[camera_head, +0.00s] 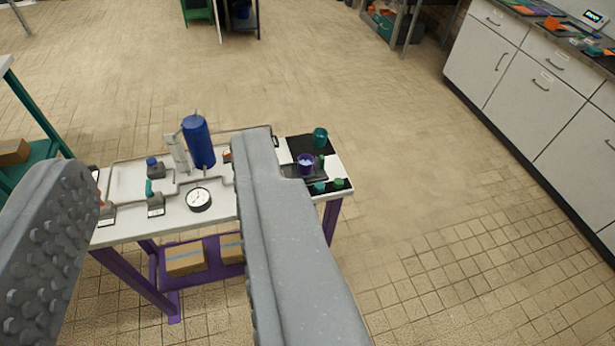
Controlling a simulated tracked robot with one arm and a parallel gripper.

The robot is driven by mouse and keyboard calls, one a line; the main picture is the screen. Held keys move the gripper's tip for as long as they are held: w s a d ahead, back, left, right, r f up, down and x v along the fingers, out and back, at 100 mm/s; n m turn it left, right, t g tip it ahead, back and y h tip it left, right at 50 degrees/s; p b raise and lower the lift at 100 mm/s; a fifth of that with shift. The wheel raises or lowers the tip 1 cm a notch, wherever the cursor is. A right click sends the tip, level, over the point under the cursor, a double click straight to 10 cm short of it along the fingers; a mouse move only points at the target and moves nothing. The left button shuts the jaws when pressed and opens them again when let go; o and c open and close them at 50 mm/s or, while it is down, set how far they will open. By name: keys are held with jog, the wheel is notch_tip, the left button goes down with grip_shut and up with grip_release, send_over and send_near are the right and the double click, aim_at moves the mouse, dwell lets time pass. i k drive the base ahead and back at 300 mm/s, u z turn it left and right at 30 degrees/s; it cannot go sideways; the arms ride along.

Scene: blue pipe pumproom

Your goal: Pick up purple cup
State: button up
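The purple cup (305,164) stands on the right part of a white-topped table with purple legs, on a dark mat. Something pale shows inside the cup. My gripper (160,165) is open, its two grey fingers wide apart at the left and middle of the view. The right finger's tip region passes just left of the cup in the picture. The cup is not between the fingers, and nothing is held. How far the gripper is above the table is hard to tell.
A teal cup (320,137) and green-capped items stand near the purple cup. A blue cylinder (198,142), a round gauge (199,199) and small pipe fittings fill the table's left part. White cabinets (533,85) line the right. Open tiled floor lies between.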

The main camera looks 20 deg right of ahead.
aim_at(306, 160)
jog(key=i, duration=0.9)
jog(key=u, duration=0.5)
